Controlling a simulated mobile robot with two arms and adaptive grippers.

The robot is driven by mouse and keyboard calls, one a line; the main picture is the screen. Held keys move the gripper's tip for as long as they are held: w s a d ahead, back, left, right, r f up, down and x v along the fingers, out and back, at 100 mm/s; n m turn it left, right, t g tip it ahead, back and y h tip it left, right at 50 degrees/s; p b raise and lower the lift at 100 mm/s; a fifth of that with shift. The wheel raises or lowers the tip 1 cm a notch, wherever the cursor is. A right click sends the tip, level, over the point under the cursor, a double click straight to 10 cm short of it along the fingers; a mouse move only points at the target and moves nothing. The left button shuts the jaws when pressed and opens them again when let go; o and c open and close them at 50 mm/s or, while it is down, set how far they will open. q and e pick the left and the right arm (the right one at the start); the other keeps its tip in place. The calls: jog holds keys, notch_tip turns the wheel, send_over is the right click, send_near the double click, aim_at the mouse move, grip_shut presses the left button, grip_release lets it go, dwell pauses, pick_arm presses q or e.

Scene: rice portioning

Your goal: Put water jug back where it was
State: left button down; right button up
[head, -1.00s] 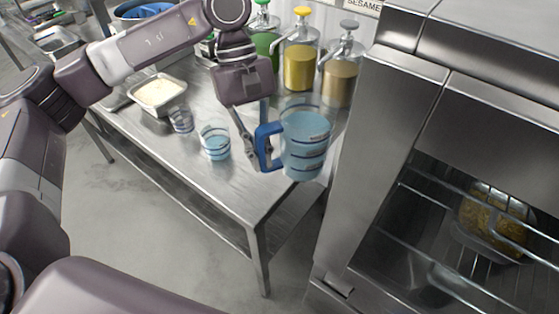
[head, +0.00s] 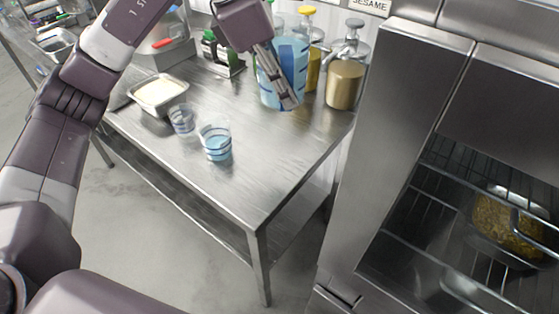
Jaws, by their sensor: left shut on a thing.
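The water jug (head: 294,58) is a clear blue-tinted jug with dark blue bands. It is at the back of the steel table, in front of the pump bottles. My left gripper (head: 284,92) is shut on the jug at its near side, and its fingers cover the handle. I cannot tell whether the jug's base touches the table top. My right gripper is not in view.
A measuring cup of blue liquid (head: 216,142) and an emptier cup (head: 181,119) stand on the steel table (head: 262,170). A metal pan of rice (head: 160,92) is behind them. Yellow (head: 314,68) and tan (head: 345,84) pump bottles stand close right of the jug. An open oven is at right.

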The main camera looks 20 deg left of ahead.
pick_arm(q)
jog(key=shift+w+r+n, duration=0.1)
jog(key=shift+r+n, duration=0.15)
jog(key=shift+n, duration=0.05)
jog(key=shift+f, duration=0.15)
notch_tip(320, 180, down, 19)
jog(key=p, duration=0.3)
jog(key=shift+f, duration=0.1)
jog(key=shift+w+f, duration=0.1)
jog(key=shift+f, duration=0.05)
jog(key=shift+f, duration=0.15)
jog(key=c, duration=2.4)
grip_release()
jog(key=o, duration=0.3)
jog(key=shift+s, duration=0.2)
